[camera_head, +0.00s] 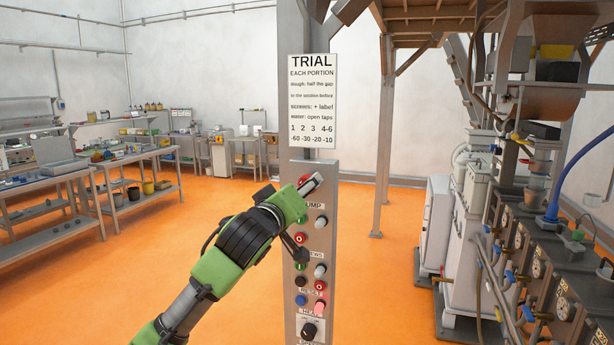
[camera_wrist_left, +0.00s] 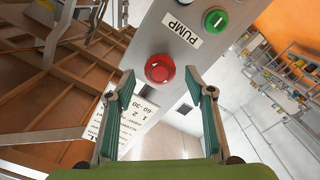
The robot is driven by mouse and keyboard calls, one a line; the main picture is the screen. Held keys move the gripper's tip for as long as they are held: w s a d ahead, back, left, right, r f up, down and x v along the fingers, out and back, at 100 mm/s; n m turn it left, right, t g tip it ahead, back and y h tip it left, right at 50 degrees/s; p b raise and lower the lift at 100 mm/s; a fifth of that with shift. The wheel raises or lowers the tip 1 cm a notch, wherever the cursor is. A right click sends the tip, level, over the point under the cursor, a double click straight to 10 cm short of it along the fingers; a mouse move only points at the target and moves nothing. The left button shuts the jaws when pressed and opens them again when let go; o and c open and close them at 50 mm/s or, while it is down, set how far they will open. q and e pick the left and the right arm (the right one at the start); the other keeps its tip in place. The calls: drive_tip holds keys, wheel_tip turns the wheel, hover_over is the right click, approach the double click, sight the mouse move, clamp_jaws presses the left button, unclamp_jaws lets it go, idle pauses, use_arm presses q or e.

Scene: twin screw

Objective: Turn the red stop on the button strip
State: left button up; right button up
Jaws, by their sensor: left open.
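The button strip (camera_head: 296,262) is a grey upright panel below a sign in the head view. The red stop (camera_wrist_left: 160,68) is a round red button near the end of the strip, beside the PUMP label (camera_wrist_left: 180,29) in the left wrist view. In the head view my left gripper (camera_head: 312,185) is at the strip's upper part and mostly hides the red stop. In the left wrist view my left gripper (camera_wrist_left: 162,88) is open, with one finger on each side of the red stop. I cannot tell whether the fingers touch it. My right gripper is not in view.
A green button (camera_wrist_left: 215,20) sits past the PUMP label. More buttons and a black knob (camera_head: 309,331) run down the strip. The TRIAL sign (camera_head: 313,100) is above. Machinery (camera_head: 540,260) stands at right, workbenches (camera_head: 130,205) at left. Orange floor lies clear between.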

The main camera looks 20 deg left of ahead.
use_arm(q)
drive_tip(key=shift+w+p, duration=0.65)
drive_tip(key=shift+w, duration=1.25)
drive_tip(key=c, duration=1.1)
drive_tip(key=shift+c, duration=0.2)
